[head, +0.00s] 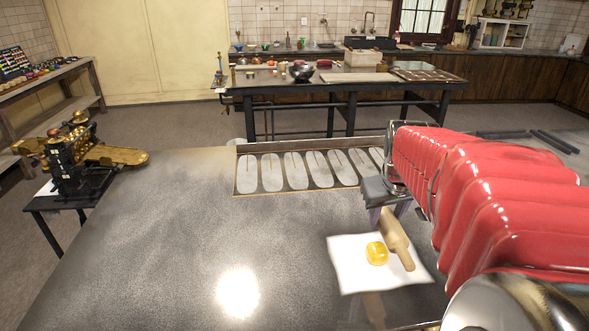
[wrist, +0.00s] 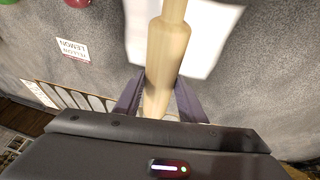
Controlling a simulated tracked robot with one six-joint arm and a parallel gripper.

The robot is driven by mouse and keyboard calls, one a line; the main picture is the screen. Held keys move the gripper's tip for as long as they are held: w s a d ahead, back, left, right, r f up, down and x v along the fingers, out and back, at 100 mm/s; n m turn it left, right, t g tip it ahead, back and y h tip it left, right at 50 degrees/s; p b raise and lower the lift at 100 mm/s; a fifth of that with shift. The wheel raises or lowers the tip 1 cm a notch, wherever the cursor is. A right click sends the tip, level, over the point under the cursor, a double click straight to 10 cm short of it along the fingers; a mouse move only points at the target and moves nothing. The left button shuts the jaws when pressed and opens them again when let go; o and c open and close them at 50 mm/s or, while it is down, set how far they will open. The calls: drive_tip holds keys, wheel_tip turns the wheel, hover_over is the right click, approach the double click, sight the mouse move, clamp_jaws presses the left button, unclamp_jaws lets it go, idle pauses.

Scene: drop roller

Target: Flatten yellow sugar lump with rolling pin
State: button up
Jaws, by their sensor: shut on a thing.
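The yellow sugar lump (head: 377,253) sits on a white sheet (head: 352,274) on the metal table. It looks round and shiny in the head view, and I cannot make it out in the wrist view. The wooden rolling pin (head: 397,240) is just right of the lump, over the sheet; it also shows in the wrist view (wrist: 168,50). My gripper (wrist: 160,98) is shut on the rolling pin near one end, with a dark finger on each side. I cannot tell whether the pin touches the sheet or the lump.
A framed tray with oval plates (head: 305,171) lies at the table's far edge. A brass machine (head: 85,160) stands at the left. The table's left and middle are clear.

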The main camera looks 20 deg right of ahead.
drive_tip(key=shift+f, duration=2.8)
drive_tip(key=shift+f, duration=0.15)
drive_tip(key=shift+f, duration=0.5)
drive_tip(key=shift+f, duration=0.2)
drive_tip(key=shift+f, duration=0.85)
drive_tip(key=shift+f, duration=0.1)
drive_tip(key=shift+f, duration=0.4)
drive_tip(key=shift+r, duration=0.1)
